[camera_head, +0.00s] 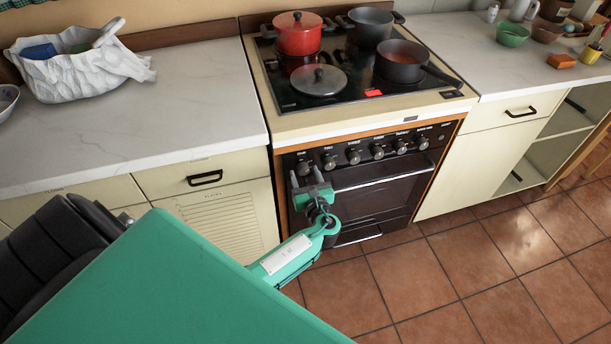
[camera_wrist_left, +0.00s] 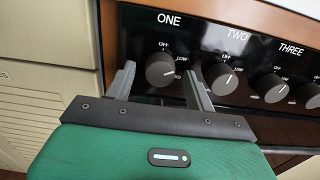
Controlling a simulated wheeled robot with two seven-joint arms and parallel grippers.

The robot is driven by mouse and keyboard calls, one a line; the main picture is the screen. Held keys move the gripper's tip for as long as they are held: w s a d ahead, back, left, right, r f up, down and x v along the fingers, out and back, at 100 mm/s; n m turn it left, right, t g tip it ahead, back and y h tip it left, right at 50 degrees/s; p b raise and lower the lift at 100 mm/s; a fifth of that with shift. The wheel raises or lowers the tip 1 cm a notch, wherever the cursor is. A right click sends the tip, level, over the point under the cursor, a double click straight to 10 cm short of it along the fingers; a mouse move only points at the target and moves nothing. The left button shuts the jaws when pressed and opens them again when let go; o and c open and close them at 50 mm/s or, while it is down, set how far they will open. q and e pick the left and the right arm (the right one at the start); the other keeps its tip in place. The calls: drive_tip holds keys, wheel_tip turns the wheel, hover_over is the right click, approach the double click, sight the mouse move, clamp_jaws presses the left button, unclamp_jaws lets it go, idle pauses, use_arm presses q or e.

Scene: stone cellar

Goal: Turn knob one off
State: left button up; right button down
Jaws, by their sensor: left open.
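Knob one (camera_wrist_left: 160,70) is a round dark knob under the label ONE, at the left end of the black oven control panel (camera_wrist_left: 220,60). Its white mark points to the right, away from the OFF print above it. In the head view, knob one (camera_head: 303,168) is at the panel's far left, just beyond my fingers. My left gripper (camera_head: 307,175) is open. In the left wrist view its two grey fingers (camera_wrist_left: 160,78) stand to the left and right of knob one; I cannot tell whether they touch it. My right gripper is in neither view.
Knob two (camera_wrist_left: 222,77) sits close to the right finger, with knob three (camera_wrist_left: 270,88) further right. The oven handle (camera_head: 385,178) runs below the panel. Pots, including a red pot (camera_head: 298,38), stand on the hob above. The tiled floor (camera_head: 480,270) is clear.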

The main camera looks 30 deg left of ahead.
use_arm(q)
drive_tip(key=c, duration=1)
use_arm(e)
drive_tip(key=shift+s+a, duration=0.1)
drive_tip(key=shift+s, duration=0.25)
use_arm(q)
drive_tip(key=shift+f, duration=0.1)
use_arm(e)
drive_tip(key=shift+f, duration=0.2)
use_arm(q)
drive_tip(key=shift+n+b, duration=0.9)
drive_tip(key=shift+n, duration=0.2)
drive_tip(key=n+b, duration=0.3)
drive_tip(key=n, duration=0.1)
drive_tip(key=shift+f, duration=0.1)
drive_tip(key=n+b, duration=0.4)
drive_tip(key=shift+d+n, duration=0.1)
drive_tip(key=shift+n, duration=0.3)
drive_tip(key=shift+r+n, duration=0.25)
drive_tip(key=shift+n, duration=0.25)
use_arm(e)
drive_tip(key=w+a+r, duration=0.2)
drive_tip(key=w+r, duration=0.4)
drive_tip(key=r, duration=0.3)
drive_tip(key=w+a+r, duration=0.2)
drive_tip(key=w+r, duration=0.5)
drive_tip(key=r, duration=0.3)
drive_tip(key=shift+w+a+r+t+y, duration=0.2)
drive_tip(key=shift+a+r+t+y, duration=0.05)
drive_tip(key=shift+t+y, duration=0.05)
